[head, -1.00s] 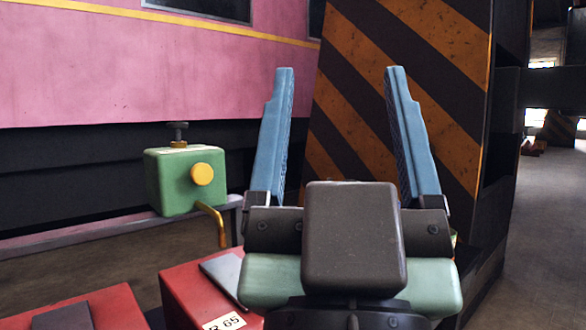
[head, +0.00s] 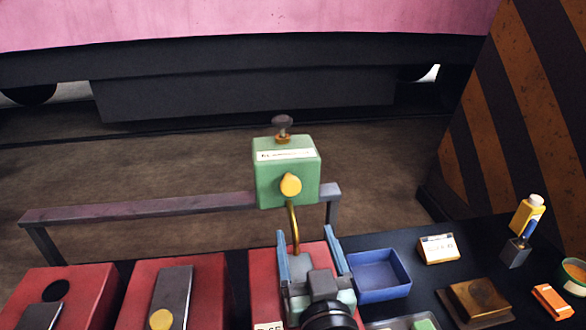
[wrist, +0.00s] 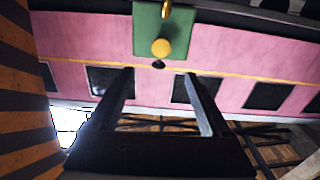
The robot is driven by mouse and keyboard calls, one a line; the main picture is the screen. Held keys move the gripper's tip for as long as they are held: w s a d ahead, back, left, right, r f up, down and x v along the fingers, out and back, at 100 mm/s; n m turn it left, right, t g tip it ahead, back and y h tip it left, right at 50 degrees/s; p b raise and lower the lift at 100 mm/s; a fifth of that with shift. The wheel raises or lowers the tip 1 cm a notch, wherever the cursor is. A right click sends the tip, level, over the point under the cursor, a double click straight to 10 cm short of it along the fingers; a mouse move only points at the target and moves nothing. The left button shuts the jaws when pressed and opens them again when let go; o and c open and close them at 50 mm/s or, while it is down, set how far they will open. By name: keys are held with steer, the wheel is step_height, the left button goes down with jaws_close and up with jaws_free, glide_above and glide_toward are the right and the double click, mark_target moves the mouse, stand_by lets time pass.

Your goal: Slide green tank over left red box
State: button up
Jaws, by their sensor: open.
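The green tank (head: 270,183) sits on a grey rail behind the red boxes, toward the rail's right end. It has a yellow knob (head: 291,185) on its front, a dark valve on top and a curved brass pipe (head: 294,228) below. The tank also shows at the top of the wrist view (wrist: 146,40). The left red box (head: 95,281) has a round dark hole in its top. My gripper (head: 305,236) is open and empty, below the tank in the head view and in front of the right red box (head: 262,262). Its fingers also show in the wrist view (wrist: 159,76).
The grey rail (head: 150,208) runs left from the tank and looks clear. A middle red box (head: 206,285) carries a grey plate. On the dark bench at right are a blue tray (head: 381,293), a card, a brown block (head: 477,299) and a yellow bottle (head: 527,214). A striped pillar rises at right.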

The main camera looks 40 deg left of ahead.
mark_target(292, 188)
steer(key=p+x, duration=0.2)
steer(key=x, duration=1.1)
steer(key=shift+a+f, duration=0.1)
jaws_close()
